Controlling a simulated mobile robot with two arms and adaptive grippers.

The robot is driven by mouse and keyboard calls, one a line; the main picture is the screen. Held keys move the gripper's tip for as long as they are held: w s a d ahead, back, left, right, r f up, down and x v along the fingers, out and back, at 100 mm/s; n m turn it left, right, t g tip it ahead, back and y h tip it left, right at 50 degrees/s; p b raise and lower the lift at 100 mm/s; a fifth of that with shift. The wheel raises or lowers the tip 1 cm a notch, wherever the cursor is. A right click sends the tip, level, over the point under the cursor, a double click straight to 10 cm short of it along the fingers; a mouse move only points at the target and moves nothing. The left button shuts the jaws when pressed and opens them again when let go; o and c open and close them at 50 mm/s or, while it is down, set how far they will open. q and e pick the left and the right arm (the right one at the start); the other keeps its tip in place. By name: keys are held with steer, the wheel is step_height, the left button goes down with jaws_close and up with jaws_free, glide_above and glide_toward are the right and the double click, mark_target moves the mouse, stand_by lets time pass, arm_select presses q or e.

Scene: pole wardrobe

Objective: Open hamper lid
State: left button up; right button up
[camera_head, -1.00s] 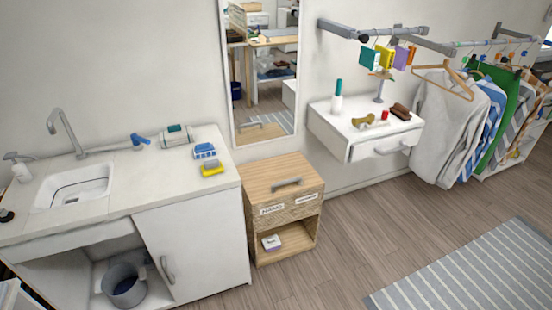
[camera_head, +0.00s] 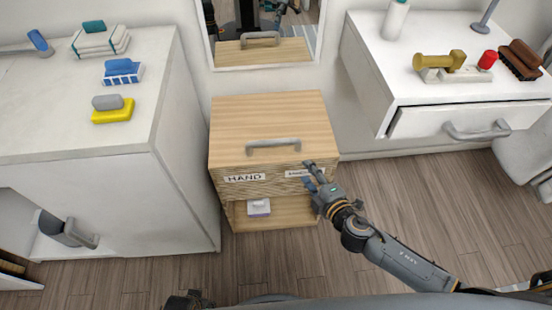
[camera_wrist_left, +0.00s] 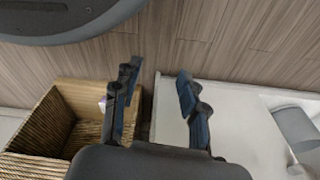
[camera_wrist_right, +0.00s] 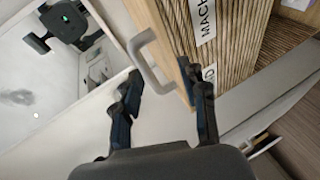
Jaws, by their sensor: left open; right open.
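The hamper is a woven box (camera_head: 258,188) with a light wooden lid (camera_head: 265,112), which lies shut. A grey bar handle (camera_head: 273,145) sits near the lid's front edge. In the right wrist view the handle (camera_wrist_right: 150,62) shows beyond and between the fingertips, not gripped. My right gripper (camera_head: 309,174) is open and empty at the hamper's front right corner, right of the handle and apart from it. My left gripper (camera_wrist_left: 157,73) is open and empty. In the head view only a piece of it shows at the bottom edge. The hamper (camera_wrist_left: 45,140) shows left in the left wrist view.
A white drawer shelf (camera_head: 430,90) with brushes is at right. A mirror (camera_head: 262,60) hangs behind. The floor in front is bare.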

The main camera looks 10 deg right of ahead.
mark_target(277, 145)
steer(key=a+r+n+t+y+b, duration=0.1)
steer(key=a+r+n, duration=0.1)
steer(key=a+r, duration=0.1)
steer(key=x, duration=1.2)
steer(key=shift+a+r+b, duration=0.1)
steer(key=shift+a+b, duration=0.2)
steer(key=shift+b, duration=0.1)
arm_select(q)
steer(key=shift+w+d+r, duration=0.1)
steer(key=shift+w+r, duration=0.95)
steer(key=shift+w, duration=0.15)
arm_select(e)
steer(key=shift+w+a, duration=0.15)
steer(key=shift+w, duration=0.2)
steer(key=shift+c, duration=0.3)
jaws_close()
